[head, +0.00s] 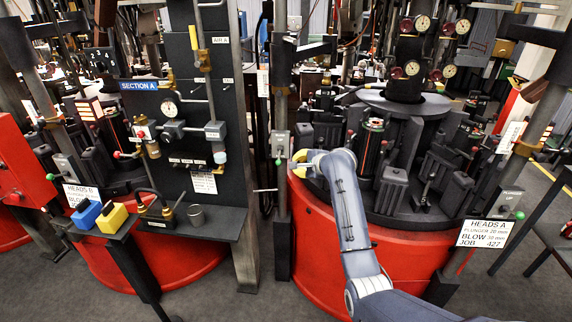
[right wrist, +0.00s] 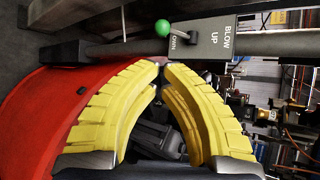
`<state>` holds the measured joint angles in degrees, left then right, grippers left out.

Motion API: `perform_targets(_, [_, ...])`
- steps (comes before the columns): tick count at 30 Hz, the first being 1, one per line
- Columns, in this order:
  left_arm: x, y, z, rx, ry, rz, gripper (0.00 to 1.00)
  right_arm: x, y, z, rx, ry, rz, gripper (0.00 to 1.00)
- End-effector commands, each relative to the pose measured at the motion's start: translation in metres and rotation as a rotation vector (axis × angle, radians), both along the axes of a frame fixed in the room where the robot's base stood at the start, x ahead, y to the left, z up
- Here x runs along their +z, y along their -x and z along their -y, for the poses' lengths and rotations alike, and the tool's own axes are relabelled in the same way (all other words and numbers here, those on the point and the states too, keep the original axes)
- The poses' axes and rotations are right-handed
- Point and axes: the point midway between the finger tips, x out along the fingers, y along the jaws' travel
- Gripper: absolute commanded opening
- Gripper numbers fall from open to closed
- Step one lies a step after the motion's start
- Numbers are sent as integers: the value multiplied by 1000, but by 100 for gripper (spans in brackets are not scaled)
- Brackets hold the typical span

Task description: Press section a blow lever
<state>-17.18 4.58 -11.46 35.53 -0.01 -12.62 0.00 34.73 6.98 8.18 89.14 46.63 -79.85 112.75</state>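A grey lever box (head: 280,144) is fixed to an upright post left of the right-hand red mould machine, with a green knob (head: 278,162) at its lower edge. In the right wrist view the box (right wrist: 212,42) reads "BLOW UP", and the green lever knob (right wrist: 163,28) sticks out on its left side. My right gripper (head: 299,163) is just right of the knob in the head view. The tips appear apart from the knob. My left gripper is out of view.
The red drum (head: 400,245) with moulds lies under my right arm. A "HEADS A" sign (head: 486,233) hangs at its right. A "SECTION A" panel (head: 195,110) stands left of the post. Other green-knobbed boxes are at far left (head: 66,166) and right (head: 508,199).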

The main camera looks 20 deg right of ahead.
Motion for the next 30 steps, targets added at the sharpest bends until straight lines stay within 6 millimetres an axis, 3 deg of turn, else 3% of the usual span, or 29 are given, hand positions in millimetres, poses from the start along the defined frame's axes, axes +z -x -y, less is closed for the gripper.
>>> perform_targets(8, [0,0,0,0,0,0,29,-7,-11,-3,1,-1,-2,0])
perform_targets(21, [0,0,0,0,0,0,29,-34,-60,-15,1,0,-1,0])
perform_targets(30, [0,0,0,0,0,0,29,-46,-79,-20,0,0,-1,0])
